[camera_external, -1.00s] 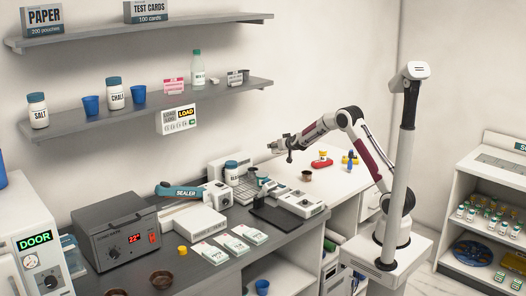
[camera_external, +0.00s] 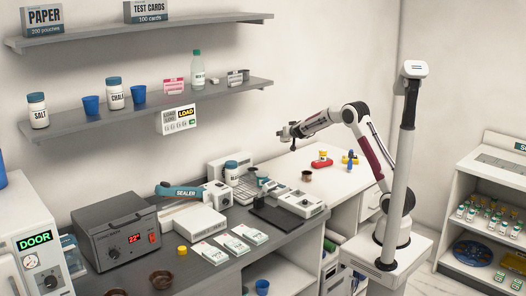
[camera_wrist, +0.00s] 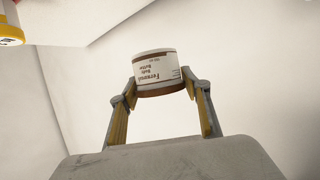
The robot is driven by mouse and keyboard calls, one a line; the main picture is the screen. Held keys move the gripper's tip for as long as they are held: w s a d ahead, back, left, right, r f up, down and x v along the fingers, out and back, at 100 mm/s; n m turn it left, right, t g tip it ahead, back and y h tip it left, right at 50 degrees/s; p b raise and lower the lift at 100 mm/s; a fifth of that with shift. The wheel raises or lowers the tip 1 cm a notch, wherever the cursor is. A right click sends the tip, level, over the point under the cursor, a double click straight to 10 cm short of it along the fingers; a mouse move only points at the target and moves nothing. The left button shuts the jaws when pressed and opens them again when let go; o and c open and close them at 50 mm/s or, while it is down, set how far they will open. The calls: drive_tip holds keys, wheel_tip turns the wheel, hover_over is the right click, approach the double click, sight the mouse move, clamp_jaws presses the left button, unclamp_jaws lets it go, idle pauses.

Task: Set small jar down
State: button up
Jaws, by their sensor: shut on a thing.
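My gripper (camera_wrist: 160,90) is shut on the small jar (camera_wrist: 157,70). The jar is white with brown at its lower edge, and its printed label shows upside down in the wrist view. One finger is on each side of it. In the external view, my gripper (camera_external: 281,133) is in the air above the workbench, pointing left toward the wall. The jar is too small there to make out clearly.
Below are the white table part (camera_external: 345,181), a brown cup (camera_external: 306,176), a red item (camera_external: 321,164) and a blue-yellow item (camera_external: 350,160). A red-yellow-white thing (camera_wrist: 9,28) shows at the wrist view's corner.

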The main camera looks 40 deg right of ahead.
drive_tip(key=s+d+m+g+h, duration=0.6)
drive_tip(key=s+d+m, duration=0.2)
drive_tip(key=s+d, duration=0.6)
drive_tip(key=s+d+m+g+h, duration=0.15)
drive_tip(key=s+m+g, duration=0.65)
drive_tip(key=s, duration=1.4)
drive_tip(key=shift+n+g+y, duration=0.3)
drive_tip(key=shift+n+y, duration=0.05)
drive_tip(key=shift+n, duration=0.35)
drive_tip(key=shift+w+d+f, duration=0.1)
drive_tip(key=shift+f, duration=1.4)
drive_tip(key=shift+d+f, duration=0.1)
drive_tip(key=shift+f, duration=1.35)
drive_tip(key=shift+f, duration=3.1)
drive_tip(key=shift+f, duration=1.9)
